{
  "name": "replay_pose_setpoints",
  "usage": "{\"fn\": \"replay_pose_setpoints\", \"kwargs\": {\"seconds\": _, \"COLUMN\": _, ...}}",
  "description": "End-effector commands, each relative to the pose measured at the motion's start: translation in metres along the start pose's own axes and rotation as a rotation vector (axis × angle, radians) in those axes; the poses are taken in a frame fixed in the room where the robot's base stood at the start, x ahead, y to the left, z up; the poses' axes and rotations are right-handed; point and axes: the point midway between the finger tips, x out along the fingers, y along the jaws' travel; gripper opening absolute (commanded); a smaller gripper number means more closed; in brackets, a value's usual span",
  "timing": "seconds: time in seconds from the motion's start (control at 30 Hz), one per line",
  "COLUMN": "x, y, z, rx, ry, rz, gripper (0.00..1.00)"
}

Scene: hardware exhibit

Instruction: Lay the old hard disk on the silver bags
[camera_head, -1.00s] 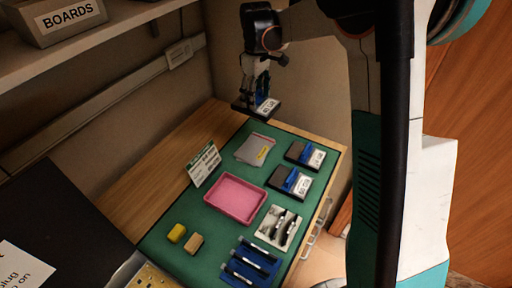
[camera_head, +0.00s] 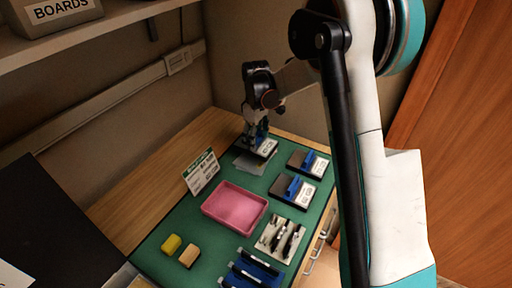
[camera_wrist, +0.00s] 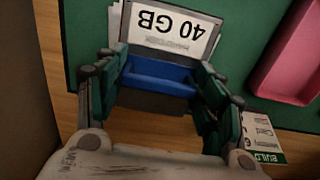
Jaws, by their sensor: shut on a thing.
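My gripper (camera_head: 256,136) is shut on the blue handle of a dark hard disk (camera_head: 265,148) with a white label. In the wrist view my gripper (camera_wrist: 160,78) has a finger on each side of the blue handle, and the disk's label (camera_wrist: 172,30) reads "40 GB". The silver bags (camera_head: 249,166) lie flat at the back of the green mat. The disk is over their far part and hides it. A thin pale edge of the bags (camera_wrist: 114,22) shows beside the disk in the wrist view. I cannot tell whether the disk touches them.
Two other disks with blue handles, one behind (camera_head: 307,162) and one in front (camera_head: 292,190), stand right of the bags. A pink tray (camera_head: 235,207) and an upright sign card (camera_head: 201,173) are near. The wall (camera_head: 228,70) rises close behind my gripper.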

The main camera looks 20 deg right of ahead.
Motion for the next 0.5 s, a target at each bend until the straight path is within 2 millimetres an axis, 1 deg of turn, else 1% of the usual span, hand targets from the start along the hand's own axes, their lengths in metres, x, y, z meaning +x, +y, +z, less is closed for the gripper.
{"fn": "replay_pose_setpoints", "kwargs": {"seconds": 0.07, "x": 0.006, "y": 0.000, "z": 0.000, "rx": 0.000, "ry": 0.000, "rz": 0.000, "gripper": 0.50}}
{"fn": "replay_pose_setpoints", "kwargs": {"seconds": 0.3, "x": 0.039, "y": 0.000, "z": 0.000, "rx": 0.000, "ry": 0.000, "rz": 0.000, "gripper": 0.50}}
{"fn": "replay_pose_setpoints", "kwargs": {"seconds": 0.37, "x": 0.042, "y": 0.000, "z": 0.000, "rx": 0.000, "ry": 0.000, "rz": 0.000, "gripper": 0.50}}
{"fn": "replay_pose_setpoints", "kwargs": {"seconds": 0.5, "x": 0.041, "y": 0.000, "z": 0.000, "rx": 0.000, "ry": 0.000, "rz": 0.000, "gripper": 0.50}}
